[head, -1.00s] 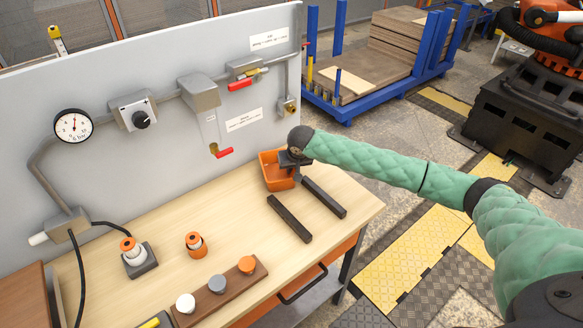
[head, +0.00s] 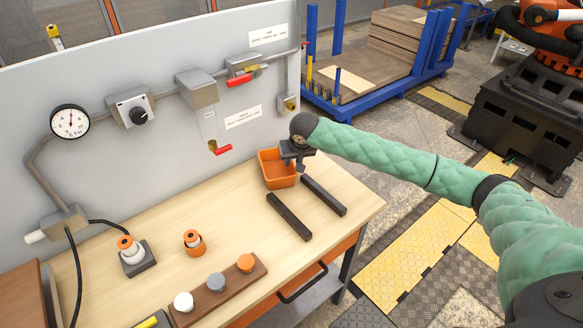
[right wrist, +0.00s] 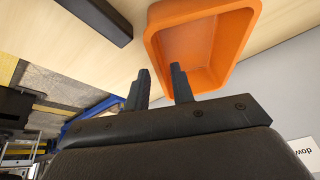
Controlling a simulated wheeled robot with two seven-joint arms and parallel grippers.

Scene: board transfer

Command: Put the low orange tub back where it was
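The low orange tub (head: 277,180) stands upright on the wooden table near the grey panel, just beyond the two dark bars. It looks empty. My right gripper (head: 300,164) is at the tub's right rim in the head view. In the right wrist view its two fingers (right wrist: 160,84) are apart with nothing clamped between them. One finger overlaps the tub (right wrist: 152,45) in that view and the other is outside it. I cannot tell whether a finger touches the wall. My left gripper is not in view.
Two dark bars (head: 289,217) (head: 324,195) lie in front of the tub. An orange-and-white part (head: 194,242) and a brown strip with round pegs (head: 232,290) stand nearer the front. The panel carries a gauge (head: 70,122) and red-handled valves (head: 220,150). The table's middle is clear.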

